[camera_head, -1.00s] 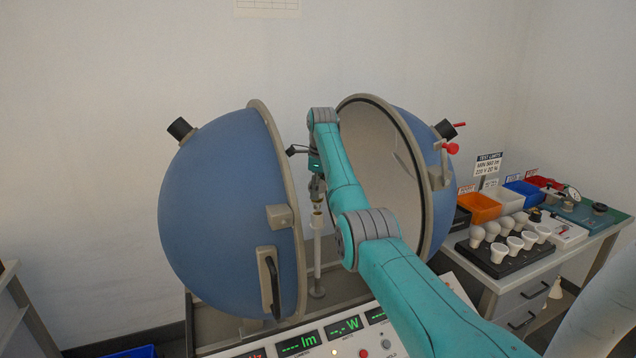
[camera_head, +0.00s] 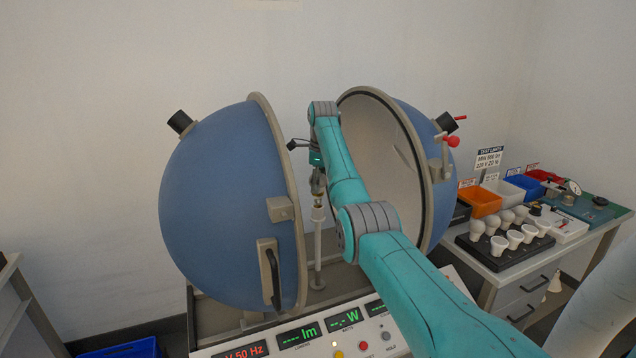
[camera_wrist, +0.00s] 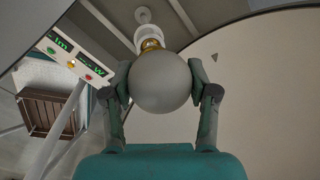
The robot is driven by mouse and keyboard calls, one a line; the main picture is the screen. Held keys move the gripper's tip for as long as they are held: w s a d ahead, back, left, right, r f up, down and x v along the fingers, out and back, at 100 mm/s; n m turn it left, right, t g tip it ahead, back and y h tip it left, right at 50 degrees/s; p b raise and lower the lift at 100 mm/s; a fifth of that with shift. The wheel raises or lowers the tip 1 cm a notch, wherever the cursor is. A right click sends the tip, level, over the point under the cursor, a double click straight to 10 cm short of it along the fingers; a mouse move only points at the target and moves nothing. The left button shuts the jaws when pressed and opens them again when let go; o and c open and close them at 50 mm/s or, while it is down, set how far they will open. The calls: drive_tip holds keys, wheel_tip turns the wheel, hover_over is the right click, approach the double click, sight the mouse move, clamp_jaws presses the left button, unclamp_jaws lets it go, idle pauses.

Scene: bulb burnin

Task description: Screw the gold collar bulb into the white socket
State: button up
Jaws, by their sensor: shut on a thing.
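The gold collar bulb shows in the wrist view as a frosted round globe (camera_wrist: 161,90) with a gold collar (camera_wrist: 151,46) at its far end. My gripper (camera_wrist: 160,78) is shut on the globe, one finger on each side. The collar points at the white socket (camera_wrist: 148,33), which is lined up just beyond it. I cannot tell how far the cap sits inside the socket. In the head view the white socket (camera_head: 318,214) tops an upright post between the sphere halves, with my gripper (camera_head: 318,188) just above it. The bulb is too small to make out there.
The blue sphere halves (camera_head: 222,205) stand open on both sides of my arm, leaving a narrow gap. A control panel (camera_head: 300,338) with green readouts lies in front. At right, a bench holds a black tray (camera_head: 490,259) of several bulbs and coloured bins (camera_head: 480,201).

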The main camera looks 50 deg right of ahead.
drive_tip(key=shift+f, duration=1.15)
drive_tip(key=o, duration=1.2)
drive_tip(key=shift+c, duration=0.2)
